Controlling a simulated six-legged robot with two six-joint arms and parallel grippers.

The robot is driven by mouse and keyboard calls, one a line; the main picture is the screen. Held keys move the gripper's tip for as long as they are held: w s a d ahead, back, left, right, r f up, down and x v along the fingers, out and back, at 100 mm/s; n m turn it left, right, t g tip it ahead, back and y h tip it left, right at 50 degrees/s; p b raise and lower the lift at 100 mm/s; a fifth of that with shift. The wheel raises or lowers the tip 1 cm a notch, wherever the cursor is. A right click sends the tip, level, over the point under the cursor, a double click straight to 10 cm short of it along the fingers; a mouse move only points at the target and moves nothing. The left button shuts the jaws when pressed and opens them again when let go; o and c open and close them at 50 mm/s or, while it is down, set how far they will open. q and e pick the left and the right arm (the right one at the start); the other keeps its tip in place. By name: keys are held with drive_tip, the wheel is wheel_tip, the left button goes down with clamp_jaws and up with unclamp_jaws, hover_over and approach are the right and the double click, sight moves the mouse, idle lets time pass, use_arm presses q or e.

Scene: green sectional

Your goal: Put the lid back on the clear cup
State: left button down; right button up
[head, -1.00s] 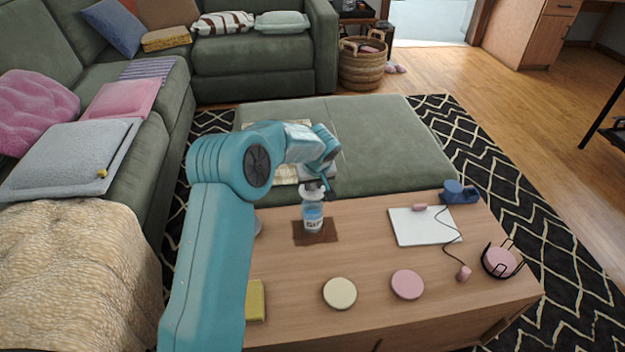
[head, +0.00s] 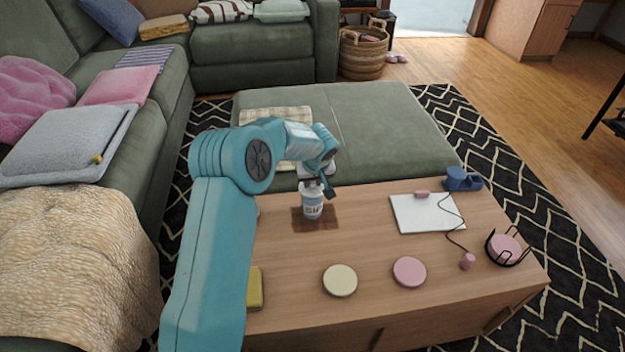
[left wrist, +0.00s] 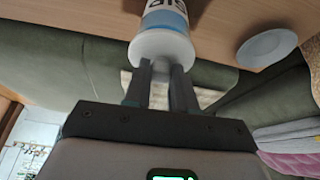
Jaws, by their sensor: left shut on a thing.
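The clear cup (head: 312,209) with a "SIP" label stands upright on a brown mat (head: 329,221) on the wooden table. The white lid (left wrist: 162,47) is at the cup's top in the left wrist view, appearing to touch the rim; whether it is fully seated I cannot tell. My left gripper (head: 322,189) is above the cup, its fingers (left wrist: 161,72) shut on the lid. The cup (left wrist: 166,10) is cut off by the edge of the wrist view. My right gripper is not in view.
A cream disc (head: 340,280), a pink disc (head: 409,271) and a yellow block (head: 255,288) lie nearer the front. A white pad (head: 420,214), a blue object (head: 461,179) and a wire holder (head: 505,249) are at right. A pale round disc (left wrist: 267,47) lies near the cup.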

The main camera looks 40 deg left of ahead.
use_arm(q)
drive_tip(key=shift+b, duration=0.75)
idle(0.9)
drive_tip(key=shift+f+b, duration=0.25)
drive_tip(key=shift+b, duration=0.55)
idle(0.8)
idle(0.3)
drive_tip(key=shift+c, duration=1.9)
unclamp_jaws()
drive_tip(key=shift+r, duration=0.2)
drive_tip(key=shift+r+p, duration=1.95)
drive_tip(key=shift+r, duration=1.45)
clamp_jaws()
